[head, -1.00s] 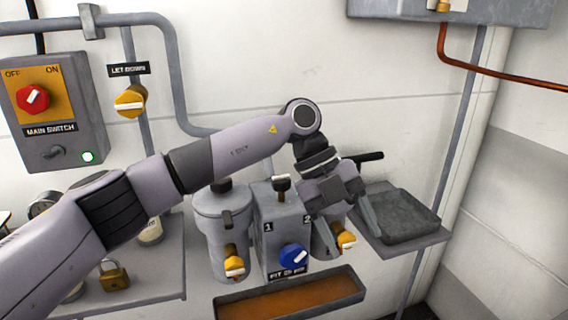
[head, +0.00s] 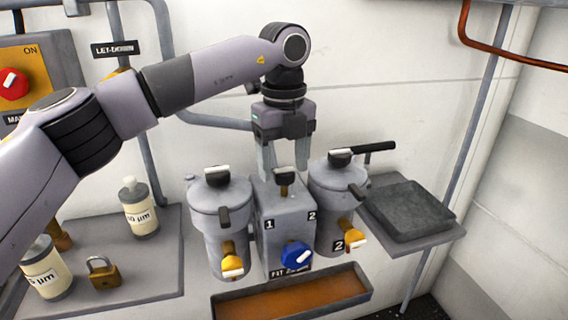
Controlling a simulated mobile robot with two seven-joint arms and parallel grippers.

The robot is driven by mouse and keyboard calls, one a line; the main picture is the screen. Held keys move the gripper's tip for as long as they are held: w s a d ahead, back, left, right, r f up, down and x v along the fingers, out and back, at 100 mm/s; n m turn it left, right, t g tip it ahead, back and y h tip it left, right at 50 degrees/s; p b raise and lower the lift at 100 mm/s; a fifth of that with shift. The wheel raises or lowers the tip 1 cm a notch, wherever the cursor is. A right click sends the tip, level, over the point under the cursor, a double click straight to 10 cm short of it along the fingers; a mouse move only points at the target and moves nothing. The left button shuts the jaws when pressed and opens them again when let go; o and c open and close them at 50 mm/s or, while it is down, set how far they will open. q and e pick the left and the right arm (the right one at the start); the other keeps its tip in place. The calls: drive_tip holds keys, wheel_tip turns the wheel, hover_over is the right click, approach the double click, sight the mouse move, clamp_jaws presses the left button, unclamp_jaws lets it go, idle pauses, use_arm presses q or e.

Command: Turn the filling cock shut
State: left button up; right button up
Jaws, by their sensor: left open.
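A small cock (head: 284,178) with a short dark-and-pale handle on a brass stem stands on top of the grey middle block, between two filter pots; no label on it is readable. My left gripper (head: 285,170) points down over the block. Its fingers are open, one on each side of the small cock's handle in the picture; I cannot tell whether they touch it. The block (head: 271,240) is marked 1 and 2 and carries a blue knob (head: 296,255) with a white pointer. My right gripper is not in view.
The left pot (head: 205,222) and right pot (head: 328,205) each have a yellow cock low in front. A black lever (head: 375,147) sticks out behind the right pot's lid. A drip tray (head: 228,306) lies below. Bottles and a padlock (head: 103,273) stand on the left shelf.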

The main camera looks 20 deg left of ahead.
use_arm(q)
drive_tip(key=shift+f, duration=0.4)
drive_tip(key=c, duration=1.1)
drive_tip(key=shift+o, duration=0.2)
